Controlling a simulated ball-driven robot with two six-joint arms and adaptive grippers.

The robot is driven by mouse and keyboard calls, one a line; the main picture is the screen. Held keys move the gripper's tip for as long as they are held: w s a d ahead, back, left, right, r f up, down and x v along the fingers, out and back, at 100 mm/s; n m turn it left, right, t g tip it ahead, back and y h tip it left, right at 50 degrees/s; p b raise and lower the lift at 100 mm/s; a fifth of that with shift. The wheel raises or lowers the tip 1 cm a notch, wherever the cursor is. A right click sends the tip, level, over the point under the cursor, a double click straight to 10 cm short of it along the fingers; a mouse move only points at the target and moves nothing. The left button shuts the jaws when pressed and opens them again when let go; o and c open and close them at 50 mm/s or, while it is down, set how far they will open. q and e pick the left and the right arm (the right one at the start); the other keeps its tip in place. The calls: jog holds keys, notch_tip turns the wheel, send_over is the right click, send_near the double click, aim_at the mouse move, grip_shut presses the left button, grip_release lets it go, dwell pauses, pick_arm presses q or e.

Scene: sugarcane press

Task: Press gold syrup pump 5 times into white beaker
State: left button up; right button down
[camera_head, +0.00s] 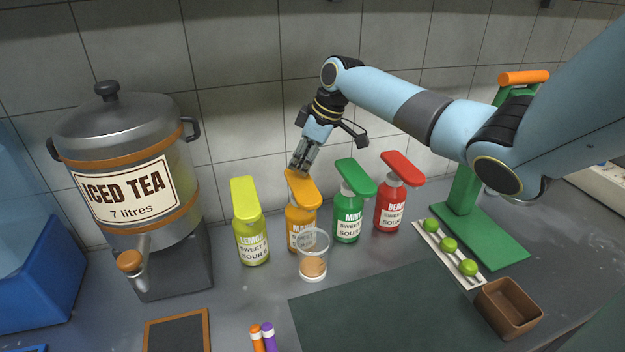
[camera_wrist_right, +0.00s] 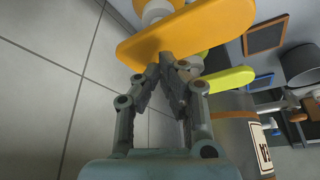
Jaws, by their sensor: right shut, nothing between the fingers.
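The gold syrup bottle (camera_head: 297,226) has an orange-gold pump head (camera_head: 303,190) and stands between the yellow and green bottles. My right gripper (camera_head: 297,168) is shut and empty, with its fingertips at the back edge of the gold pump head. In the right wrist view the shut fingertips (camera_wrist_right: 167,60) are at the edge of the gold pump head (camera_wrist_right: 195,32); I cannot tell whether they touch. A clear beaker (camera_head: 314,255) with some brownish liquid at its bottom stands in front of the gold bottle, under the pump head's front end. My left gripper is not in view.
Yellow (camera_head: 250,230), green (camera_head: 348,210) and red (camera_head: 391,205) pump bottles stand in the row. An iced tea dispenser (camera_head: 130,190) is at left. A green press (camera_head: 470,215), limes (camera_head: 449,244) and a brown box (camera_head: 508,308) are at right. A dark mat (camera_head: 390,310) lies in front.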

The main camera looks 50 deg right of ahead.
aim_at(302, 178)
jog(key=shift+f, duration=0.15)
dwell(0.3)
jog(key=shift+f+b, duration=1.4)
jog(key=shift+f, duration=0.65)
notch_tip(302, 178, up, 4)
jog(key=p, duration=0.4)
jog(key=shift+r, duration=0.2)
